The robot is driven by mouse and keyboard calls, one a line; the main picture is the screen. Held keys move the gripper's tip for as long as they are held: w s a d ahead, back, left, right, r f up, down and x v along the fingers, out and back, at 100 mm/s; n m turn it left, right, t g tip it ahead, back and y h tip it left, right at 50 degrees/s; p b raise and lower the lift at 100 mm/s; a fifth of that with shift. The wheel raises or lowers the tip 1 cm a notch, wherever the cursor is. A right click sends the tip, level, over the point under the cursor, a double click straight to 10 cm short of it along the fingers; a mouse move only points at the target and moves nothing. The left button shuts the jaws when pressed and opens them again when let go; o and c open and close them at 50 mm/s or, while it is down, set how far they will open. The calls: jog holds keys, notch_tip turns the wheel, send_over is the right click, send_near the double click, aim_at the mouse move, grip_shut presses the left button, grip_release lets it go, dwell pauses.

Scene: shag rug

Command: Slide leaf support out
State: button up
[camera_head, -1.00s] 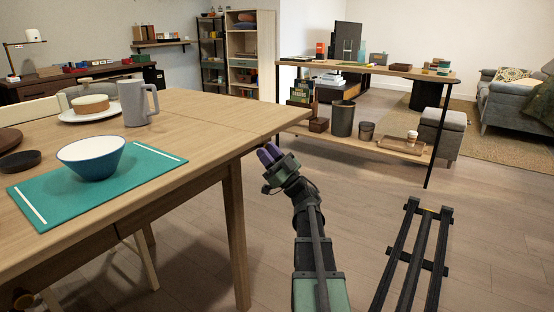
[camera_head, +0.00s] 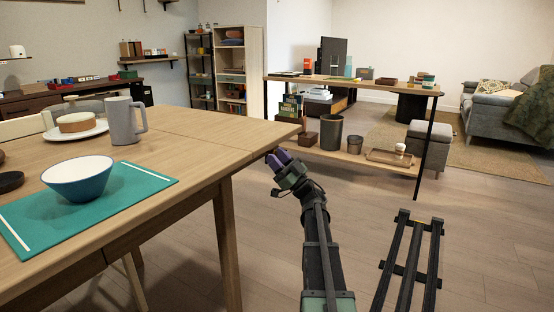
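The wooden table (camera_head: 190,150) fills the left side, with a seam across its top near the far right end. No leaf support can be made out; the underside of the table end is mostly hidden. My gripper (camera_head: 278,160) has purple fingertips and is just beside the right edge of the table, near its far right corner, at about tabletop height. The fingers are small and seen from behind, so I cannot tell whether they are open or touch the table.
A blue-and-white bowl (camera_head: 78,180) stands on a teal mat (camera_head: 140,184). A grey mug (camera_head: 123,122) and a plate (camera_head: 98,129) are behind it. A shelf table (camera_head: 395,90) with bins stands beyond.

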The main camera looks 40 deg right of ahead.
jog(key=shift+o, duration=1)
jog(key=b+v, duration=0.7)
jog(key=v, duration=0.3)
jog(key=shift+s+f, duration=0.25)
jog(key=shift+f, duration=0.1)
